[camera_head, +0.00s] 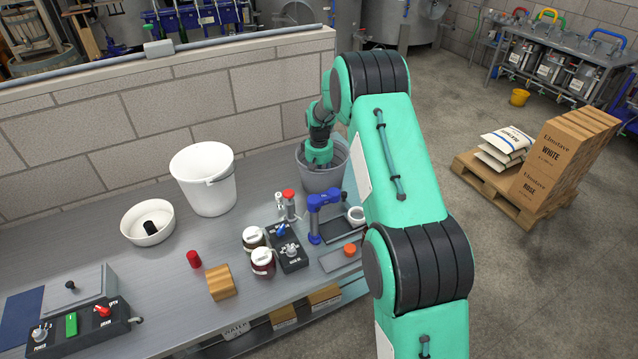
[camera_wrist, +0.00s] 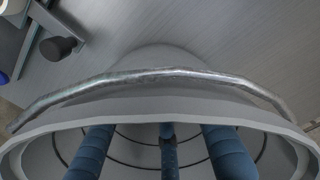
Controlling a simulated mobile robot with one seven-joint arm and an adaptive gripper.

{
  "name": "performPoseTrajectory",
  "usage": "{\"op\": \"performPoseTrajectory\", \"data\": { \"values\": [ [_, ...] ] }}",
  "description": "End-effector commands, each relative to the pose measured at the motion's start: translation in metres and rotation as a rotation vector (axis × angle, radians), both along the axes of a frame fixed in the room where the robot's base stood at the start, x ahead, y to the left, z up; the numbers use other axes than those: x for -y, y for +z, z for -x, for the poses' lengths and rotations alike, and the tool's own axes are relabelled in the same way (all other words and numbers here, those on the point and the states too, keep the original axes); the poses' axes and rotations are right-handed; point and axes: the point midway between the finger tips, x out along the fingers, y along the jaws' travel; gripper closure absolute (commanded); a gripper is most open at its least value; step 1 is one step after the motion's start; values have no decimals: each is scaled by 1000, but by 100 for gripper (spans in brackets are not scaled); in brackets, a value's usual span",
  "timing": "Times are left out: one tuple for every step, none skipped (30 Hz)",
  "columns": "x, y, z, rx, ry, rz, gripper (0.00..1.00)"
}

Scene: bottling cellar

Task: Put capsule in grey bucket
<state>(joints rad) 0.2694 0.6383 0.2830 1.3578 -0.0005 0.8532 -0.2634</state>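The grey bucket (camera_head: 319,184) stands on the bench at the back, beside the wall. My gripper (camera_head: 321,166) points down into its mouth. In the wrist view my blue fingers (camera_wrist: 168,150) reach inside the bucket (camera_wrist: 160,105), spread apart, and its rim and wall hide their tips. I cannot see whether anything is between them. A small red cylinder (camera_head: 193,259), which may be a capsule, stands on the bench well to the left. A black capsule-like cylinder (camera_head: 151,228) lies in the white bowl (camera_head: 134,236).
A white bucket (camera_head: 206,198) stands between the bowl and the grey bucket. A wooden block (camera_head: 221,283), two jars (camera_head: 262,262), a black control box (camera_head: 289,253) and a blue-handled tool (camera_head: 314,222) stand in front. The wall (camera_head: 100,115) runs along the back.

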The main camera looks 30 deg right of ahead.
Motion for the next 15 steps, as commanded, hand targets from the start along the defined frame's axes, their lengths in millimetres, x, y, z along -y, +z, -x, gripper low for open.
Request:
{"op": "performPoseTrajectory", "data": {
  "values": [
    [0,5,0,1,0,0,64],
    [0,8,0,1,0,0,64],
    [0,12,0,1,0,0,64],
    [0,16,0,2,0,0,64],
    [0,20,-1,2,0,1,64],
    [0,26,-1,3,0,1,64],
    [0,30,-1,3,0,1,64],
    [0,35,-1,3,0,1,64],
    [0,42,0,3,0,1,64],
    [0,47,0,3,0,1,64],
    [0,52,0,3,0,1,64],
    [0,58,0,3,0,1,64],
    [0,64,0,3,0,1,64],
    [0,69,0,2,0,1,64],
    [0,76,0,2,0,1,64]
  ]
}}
